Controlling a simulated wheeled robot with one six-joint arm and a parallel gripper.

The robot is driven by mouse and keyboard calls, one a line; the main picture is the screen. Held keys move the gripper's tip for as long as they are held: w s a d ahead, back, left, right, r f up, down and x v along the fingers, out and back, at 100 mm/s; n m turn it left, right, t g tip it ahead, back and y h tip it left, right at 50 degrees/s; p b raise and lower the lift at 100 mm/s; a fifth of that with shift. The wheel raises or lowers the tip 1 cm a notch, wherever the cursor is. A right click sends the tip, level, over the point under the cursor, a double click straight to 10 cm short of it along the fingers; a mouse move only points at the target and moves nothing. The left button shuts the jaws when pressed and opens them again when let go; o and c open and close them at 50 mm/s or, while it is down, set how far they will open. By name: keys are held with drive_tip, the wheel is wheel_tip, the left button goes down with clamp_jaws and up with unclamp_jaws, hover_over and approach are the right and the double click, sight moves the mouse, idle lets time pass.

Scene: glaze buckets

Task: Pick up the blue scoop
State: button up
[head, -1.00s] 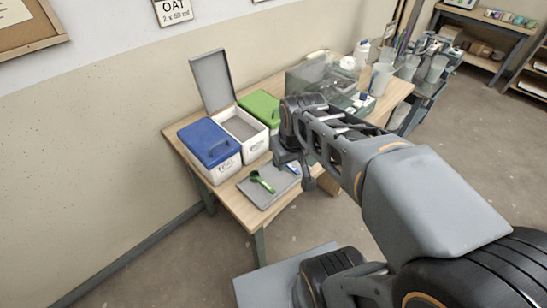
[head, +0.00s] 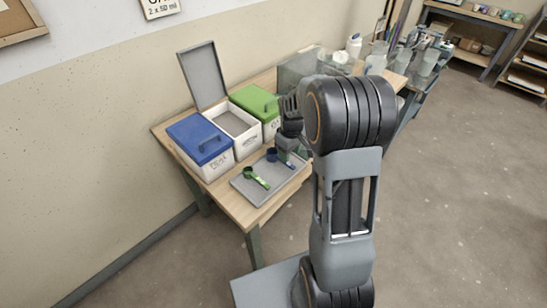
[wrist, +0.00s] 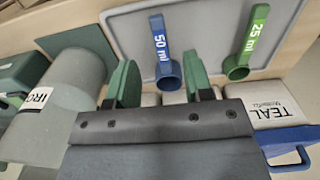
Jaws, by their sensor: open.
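The blue scoop (head: 272,155), marked 50 ml, lies on a grey tray (head: 244,186) on the table. In the wrist view the blue scoop (wrist: 160,42) has its cup low in the picture, between the lines of my two fingers. My gripper (head: 287,152) is beside the scoop on its right in the head view, partly hidden by my arm. In the wrist view my gripper (wrist: 160,66) is open and empty, with green fingers apart. I cannot tell its exact height above the scoop.
A green scoop (head: 255,178), marked 25 ml, lies on the tray next to the blue one. Behind stand a blue-lidded bucket (head: 202,142), an open white bucket (head: 240,148) with raised lid and a green-lidded bucket (head: 257,101).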

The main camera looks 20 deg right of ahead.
sight(288, 165)
drive_tip(key=shift+f, duration=3.5)
clamp_jaws()
